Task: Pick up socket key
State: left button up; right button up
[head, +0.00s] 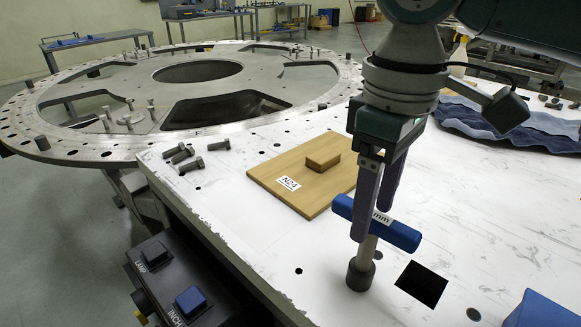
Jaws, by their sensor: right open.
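The near finger hides part of the handle and upper shaft. My left gripper is not in view.
A wooden board (265,189) labelled N24 with a small block lies left of the key. Several bolts (192,165) lie farther left. A black square (421,284) is right of the socket. A button box (172,284) hangs at the front edge. The turret plate (120,150) is behind.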

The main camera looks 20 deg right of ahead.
aim_at(371, 234)
jog(key=f, duration=0.5)
jog(key=shift+d+f, duration=0.1)
jog(key=shift+d, duration=0.1)
grip_shut()
dwell(1.1)
